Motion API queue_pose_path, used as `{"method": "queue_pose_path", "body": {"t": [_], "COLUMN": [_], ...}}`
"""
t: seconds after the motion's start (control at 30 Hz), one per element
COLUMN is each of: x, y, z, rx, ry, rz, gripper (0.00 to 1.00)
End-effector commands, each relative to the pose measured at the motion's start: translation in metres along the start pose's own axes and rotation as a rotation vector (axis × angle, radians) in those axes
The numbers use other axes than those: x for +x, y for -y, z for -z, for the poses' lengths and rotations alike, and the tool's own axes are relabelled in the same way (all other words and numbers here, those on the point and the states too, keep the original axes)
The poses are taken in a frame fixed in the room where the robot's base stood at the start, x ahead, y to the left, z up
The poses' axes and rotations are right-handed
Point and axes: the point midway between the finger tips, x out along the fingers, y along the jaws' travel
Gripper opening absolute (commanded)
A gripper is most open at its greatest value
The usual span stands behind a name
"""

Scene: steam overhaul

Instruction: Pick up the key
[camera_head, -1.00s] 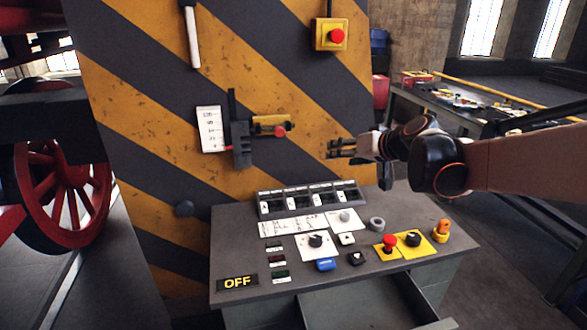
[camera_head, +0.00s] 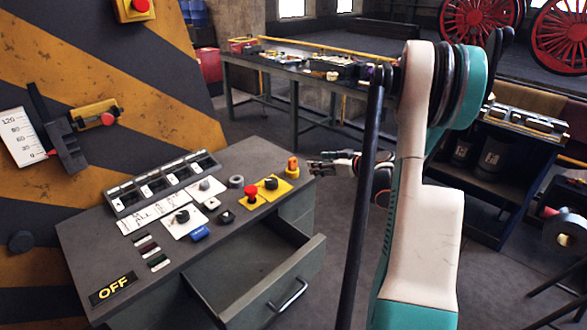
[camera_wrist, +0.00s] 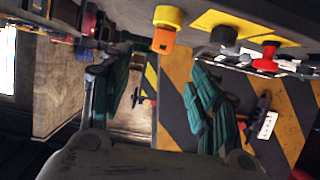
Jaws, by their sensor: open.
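I cannot make out a key for certain in either view. The grey control desk (camera_head: 85,235) has an orange knob on a yellow base (camera_head: 292,168) at its right end, and it shows at the top of the wrist view (camera_wrist: 164,32). My gripper (camera_head: 318,165) is just right of this knob, beyond the desk's edge. Its two fingers are spread in the wrist view (camera_wrist: 155,68), with nothing between them. The desk's drawer (camera_head: 290,285) is pulled out, and its visible floor looks bare.
A red button (camera_head: 251,193) and a black knob (camera_head: 271,183) stand on yellow plates on the desk. A blue item (camera_head: 199,233) lies near the front. A striped panel (camera_head: 150,125) rises behind. A long workbench (camera_head: 275,62) with clutter stands at the back, with a dark rack at right.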

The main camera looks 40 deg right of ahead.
Motion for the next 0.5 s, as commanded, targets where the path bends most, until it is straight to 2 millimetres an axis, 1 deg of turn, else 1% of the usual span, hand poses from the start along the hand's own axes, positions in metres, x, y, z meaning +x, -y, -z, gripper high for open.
{"method": "queue_pose_path", "body": {"t": [0.03, 0.1, 0.2, 0.3, 0.4, 0.5], "x": [0.012, 0.026, 0.044, 0.059, 0.067, 0.071], "y": [0.002, 0.002, 0.002, 0.002, 0.002, 0.002], "z": [-0.001, -0.001, -0.001, -0.001, 0.000, 0.001], "rx": [-0.001, 0.000, -0.001, 0.000, 0.001, 0.001], "ry": [0.000, 0.000, 0.000, 0.001, 0.001, 0.001], "rz": [0.005, 0.004, 0.004, 0.003, 0.002, 0.002], "gripper": [0.55, 0.55, 0.55, 0.55, 0.55, 0.55]}}
